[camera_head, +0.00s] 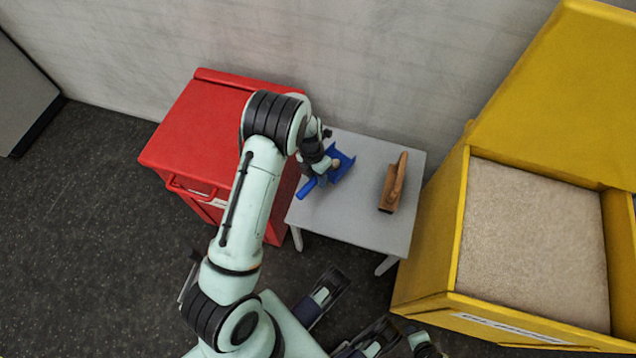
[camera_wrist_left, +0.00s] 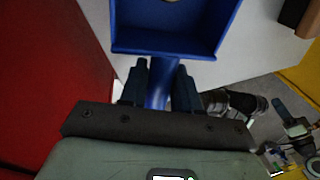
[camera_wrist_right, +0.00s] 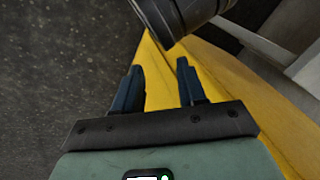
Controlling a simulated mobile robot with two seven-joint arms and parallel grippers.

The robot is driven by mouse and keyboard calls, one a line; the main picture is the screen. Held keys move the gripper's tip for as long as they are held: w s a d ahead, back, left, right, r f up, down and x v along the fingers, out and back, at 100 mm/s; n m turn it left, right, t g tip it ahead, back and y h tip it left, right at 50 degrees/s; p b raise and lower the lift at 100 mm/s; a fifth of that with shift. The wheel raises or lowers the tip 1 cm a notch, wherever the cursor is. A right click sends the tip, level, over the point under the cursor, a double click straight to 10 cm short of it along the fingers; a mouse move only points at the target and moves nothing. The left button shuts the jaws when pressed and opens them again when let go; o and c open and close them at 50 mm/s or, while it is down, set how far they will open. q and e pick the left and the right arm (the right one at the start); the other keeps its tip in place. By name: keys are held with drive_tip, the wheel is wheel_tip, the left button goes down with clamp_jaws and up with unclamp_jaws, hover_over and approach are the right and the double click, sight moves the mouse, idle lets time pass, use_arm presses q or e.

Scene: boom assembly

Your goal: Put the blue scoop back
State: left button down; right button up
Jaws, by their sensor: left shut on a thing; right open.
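The blue scoop (camera_head: 344,168) is at the grey-white table, with its handle (camera_head: 307,187) toward the front left. My left gripper (camera_head: 318,168) reaches over from the red cabinet side. In the left wrist view, my left gripper (camera_wrist_left: 160,65) is shut around the handle of the scoop (camera_wrist_left: 175,42), with the pan ahead of the fingers. A small tan thing (camera_wrist_left: 172,1) shows in the pan at the top edge. I cannot tell whether the scoop touches the table. My right gripper (camera_wrist_right: 157,68) is open and empty, beside something yellow and above the dark floor.
The table (camera_head: 350,228) also bears a wooden-handled brush (camera_head: 394,183) right of the scoop. A red cabinet (camera_head: 192,128) stands left of it. An open yellow bin (camera_head: 432,250) with pale granular fill (camera_head: 530,250) stands right. Dark floor lies in front.

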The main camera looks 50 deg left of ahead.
use_arm(q)
wheel_tip(320, 180, down, 4)
drive_tip(key=shift+b, duration=0.55)
drive_tip(key=shift+r, duration=0.1)
use_arm(e)
drive_tip(key=shift+w+d+f+t, duration=0.15)
drive_tip(key=shift+w+d+f, duration=0.1)
drive_tip(key=shift+w+f, duration=0.15)
drive_tip(key=shift+w+d+f+t, duration=0.15)
drive_tip(key=shift+w+d+f, duration=0.1)
drive_tip(key=shift+w, duration=0.25)
use_arm(q)
drive_tip(key=c, duration=1.2)
unclamp_jaws()
drive_tip(key=shift+f, duration=0.2)
drive_tip(key=o, duration=0.4)
use_arm(e)
drive_tip(key=shift+s+f, duration=0.1)
drive_tip(key=shift+s, duration=0.05)
